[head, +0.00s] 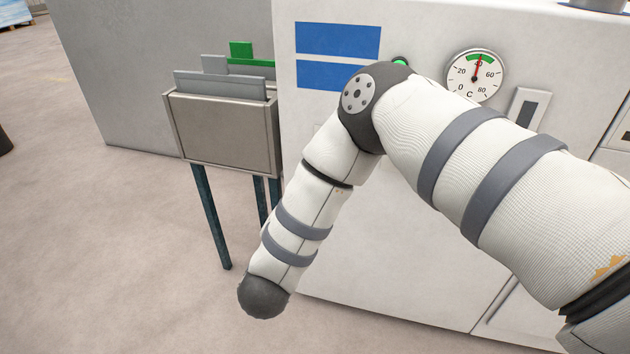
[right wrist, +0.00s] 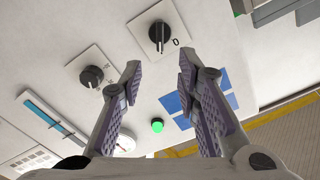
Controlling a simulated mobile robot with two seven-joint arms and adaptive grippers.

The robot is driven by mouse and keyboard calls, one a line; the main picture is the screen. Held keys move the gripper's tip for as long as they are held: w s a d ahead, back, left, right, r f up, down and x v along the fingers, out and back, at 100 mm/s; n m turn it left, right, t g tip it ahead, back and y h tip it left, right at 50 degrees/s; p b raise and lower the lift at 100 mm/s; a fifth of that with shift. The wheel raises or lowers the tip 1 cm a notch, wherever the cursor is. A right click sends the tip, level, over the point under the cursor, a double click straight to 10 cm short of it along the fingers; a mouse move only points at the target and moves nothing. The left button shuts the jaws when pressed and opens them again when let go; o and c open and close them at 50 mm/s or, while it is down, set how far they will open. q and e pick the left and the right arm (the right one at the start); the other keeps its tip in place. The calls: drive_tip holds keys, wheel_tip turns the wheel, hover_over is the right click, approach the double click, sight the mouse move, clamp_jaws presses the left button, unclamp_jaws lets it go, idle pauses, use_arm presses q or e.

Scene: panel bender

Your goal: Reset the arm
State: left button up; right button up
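My right arm (head: 450,140) comes in from the right in the head view and crosses in front of the white machine. It bends near the blue labels, then runs down to a dark rounded joint (head: 263,297). My right gripper is not visible in the head view. In the right wrist view my right gripper (right wrist: 160,62) is open and its fingers are apart with nothing between them. It faces the machine's panel, with a black knob (right wrist: 160,33) ahead, above the fingertips. My left gripper is in neither view.
The white machine (head: 420,250) carries blue labels (head: 338,40), a green button (right wrist: 157,125), a gauge (head: 474,76) reading about 40, a second knob (right wrist: 92,76) and a slider (right wrist: 50,115). A metal bin (head: 225,132) on legs holds grey and green pieces.

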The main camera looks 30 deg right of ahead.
drive_tip(key=shift+f, duration=0.1)
drive_tip(key=s+a+f+n+g+y+p, duration=0.2)
drive_tip(key=s+a+f+n+y+p, duration=0.1)
drive_tip(key=s+f+n+y, duration=0.35)
drive_tip(key=s+a+f+n+g+y+p, duration=0.25)
drive_tip(key=s+a+f+n+y, duration=0.2)
drive_tip(key=s+f, duration=0.4)
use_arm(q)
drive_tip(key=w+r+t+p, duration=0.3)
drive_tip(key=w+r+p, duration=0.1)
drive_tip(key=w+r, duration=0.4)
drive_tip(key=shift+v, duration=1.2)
use_arm(e)
drive_tip(key=s+d+r+n+g+y, duration=0.1)
drive_tip(key=s+g, duration=0.4)
drive_tip(key=s, duration=1)
drive_tip(key=s+d+r+n+g+y, duration=0.1)
drive_tip(key=s+n+g, duration=0.2)
drive_tip(key=s, duration=1.2)
drive_tip(key=shift+r+n+g+y, duration=0.3)
drive_tip(key=shift+r+g, duration=0.05)
drive_tip(key=shift+g, duration=0.5)
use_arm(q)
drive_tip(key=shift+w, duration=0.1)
use_arm(e)
drive_tip(key=shift+d, duration=0.1)
